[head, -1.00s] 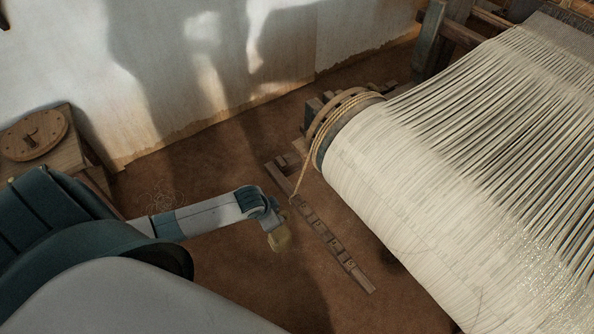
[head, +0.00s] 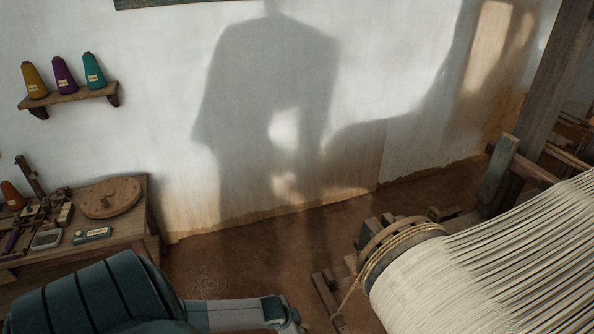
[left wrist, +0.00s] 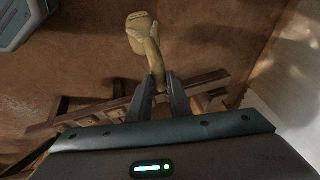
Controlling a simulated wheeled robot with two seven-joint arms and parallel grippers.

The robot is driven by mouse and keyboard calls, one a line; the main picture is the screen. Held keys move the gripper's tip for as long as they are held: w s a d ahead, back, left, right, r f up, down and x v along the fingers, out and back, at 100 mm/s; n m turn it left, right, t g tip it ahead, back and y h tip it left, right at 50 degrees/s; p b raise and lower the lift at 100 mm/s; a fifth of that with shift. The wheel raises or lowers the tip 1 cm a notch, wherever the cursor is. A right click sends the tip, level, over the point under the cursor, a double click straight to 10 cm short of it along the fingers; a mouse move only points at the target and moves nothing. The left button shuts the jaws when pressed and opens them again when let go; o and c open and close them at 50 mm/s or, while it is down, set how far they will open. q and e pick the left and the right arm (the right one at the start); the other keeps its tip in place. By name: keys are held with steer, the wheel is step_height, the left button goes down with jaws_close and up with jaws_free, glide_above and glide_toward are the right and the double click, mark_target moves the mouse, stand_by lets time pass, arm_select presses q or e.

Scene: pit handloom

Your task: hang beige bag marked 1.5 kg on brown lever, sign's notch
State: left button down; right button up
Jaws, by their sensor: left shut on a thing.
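In the left wrist view, my left gripper (left wrist: 160,85) is shut on the neck of a beige bag (left wrist: 141,26). The bag extends beyond the fingertips; no weight mark can be read on it. The brown lever (left wrist: 208,84) runs behind the fingers in that view, and I cannot tell whether the bag touches it. In the head view, only the lever's far end (head: 326,292) shows beside the warp beam, with a rope near it. My left wrist is at the bottom edge there; its fingers and the bag are out of frame. The notches and sign cannot be made out. My right gripper is not in view.
The warp beam with cream threads (head: 450,285) and its rope-wound end (head: 400,240) stand at right. A wooden table (head: 130,225) with a round wooden disc (head: 108,198) is at left. A wall shelf (head: 75,97) holds yarn cones. Bare floor (head: 260,245) lies between.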

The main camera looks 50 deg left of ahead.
mark_target(308, 322)
arm_select(q)
steer(key=shift+w+r, duration=0.1)
steer(key=shift+w, duration=0.25)
steer(key=shift+w+d+b, duration=0.3)
steer(key=shift+w+b, duration=0.05)
steer(key=shift+w, duration=0.3)
steer(key=shift+w+d+b, duration=0.25)
steer(key=shift+w+b, duration=0.05)
steer(key=shift+w, duration=0.35)
steer(key=shift+w+d+f+b, duration=0.15)
steer(key=shift+w+d+b, duration=0.9)
steer(key=shift+w, duration=0.9)
steer(key=shift+w+d+f+b, duration=0.2)
steer(key=shift+w+d+b, duration=0.4)
steer(key=shift+w+b, duration=1.1)
steer(key=shift+w+d+f+b, duration=0.15)
steer(key=shift+w+d+b, duration=0.8)
steer(key=shift+w, duration=1.25)
steer(key=shift+a+f+b, duration=0.15)
steer(key=shift+f+b, duration=0.3)
steer(key=shift+f, duration=0.3)
steer(key=shift+f, duration=0.15)
steer(key=shift+s+f, duration=0.1)
steer(key=shift+f, duration=0.05)
